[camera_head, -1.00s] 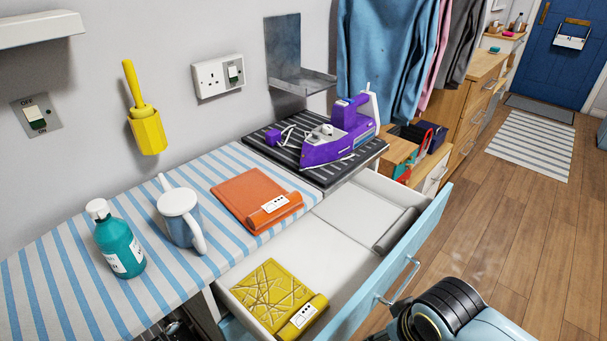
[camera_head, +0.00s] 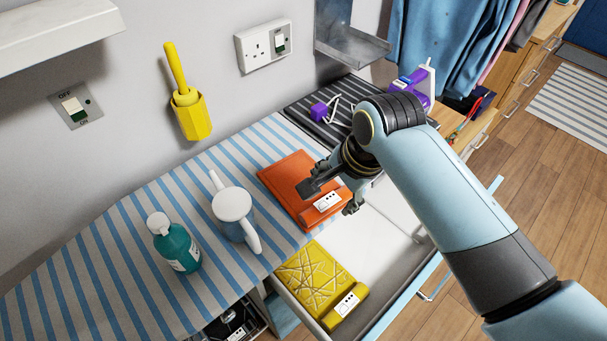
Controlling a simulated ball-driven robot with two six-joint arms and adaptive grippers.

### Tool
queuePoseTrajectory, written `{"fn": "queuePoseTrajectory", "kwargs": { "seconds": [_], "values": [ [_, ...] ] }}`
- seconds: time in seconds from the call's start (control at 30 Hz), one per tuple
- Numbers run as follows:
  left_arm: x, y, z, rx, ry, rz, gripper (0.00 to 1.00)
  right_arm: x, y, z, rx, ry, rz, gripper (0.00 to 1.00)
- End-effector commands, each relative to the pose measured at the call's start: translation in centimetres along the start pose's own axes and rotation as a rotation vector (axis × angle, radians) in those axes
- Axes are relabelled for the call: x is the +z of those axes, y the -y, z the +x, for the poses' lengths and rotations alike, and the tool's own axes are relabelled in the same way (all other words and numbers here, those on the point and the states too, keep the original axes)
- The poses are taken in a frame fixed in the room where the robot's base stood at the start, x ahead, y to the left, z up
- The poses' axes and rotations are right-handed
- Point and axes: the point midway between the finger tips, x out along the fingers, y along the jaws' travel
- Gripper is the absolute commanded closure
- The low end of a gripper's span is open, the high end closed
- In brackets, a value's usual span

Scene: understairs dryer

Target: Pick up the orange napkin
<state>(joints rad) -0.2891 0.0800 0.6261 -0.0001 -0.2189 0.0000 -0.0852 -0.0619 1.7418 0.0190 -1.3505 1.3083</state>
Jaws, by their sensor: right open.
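The orange napkin (camera_head: 286,182) lies folded on the blue-and-white striped worktop, with a rolled edge and a white label at its front right. My right gripper (camera_head: 329,199) is open, with its fingers over the napkin's right part and front edge. I cannot tell whether the fingers touch it. The arm and wrist hide the napkin's far right corner. My left gripper is not in view.
A yellow napkin (camera_head: 313,277) lies in the open drawer (camera_head: 388,240) below.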

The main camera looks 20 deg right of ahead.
Motion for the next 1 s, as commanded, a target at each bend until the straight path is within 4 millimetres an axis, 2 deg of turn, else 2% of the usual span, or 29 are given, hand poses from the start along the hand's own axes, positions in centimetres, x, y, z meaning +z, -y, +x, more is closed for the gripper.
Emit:
{"fn": "queuePoseTrajectory", "kwargs": {
  "seconds": [0.1, 0.2, 0.37, 0.7, 0.97, 1.0],
  "values": [
    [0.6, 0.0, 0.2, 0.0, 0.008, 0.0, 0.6, 0.1, -0.2, 2.3, 0.005, 0.002, 0.004, 0.34],
    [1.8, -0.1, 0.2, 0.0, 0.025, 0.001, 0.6, 0.0, -0.1, 3.7, 0.003, 0.001, 0.002, 0.34],
    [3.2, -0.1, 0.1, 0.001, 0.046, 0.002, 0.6, 0.0, -0.1, 4.9, 0.001, 0.0, 0.001, 0.34],
    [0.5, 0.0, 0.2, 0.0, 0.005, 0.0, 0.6, -0.1, -0.3, 9.4, 0.002, 0.0, 0.001, 0.34],
    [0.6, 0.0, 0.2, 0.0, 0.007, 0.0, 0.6, -0.1, -0.3, 9.7, 0.001, 0.0, 0.0, 0.34],
    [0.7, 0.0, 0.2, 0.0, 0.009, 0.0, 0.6, -0.1, -0.3, 9.7, 0.001, 0.0, 0.0, 0.37]
  ]
}}
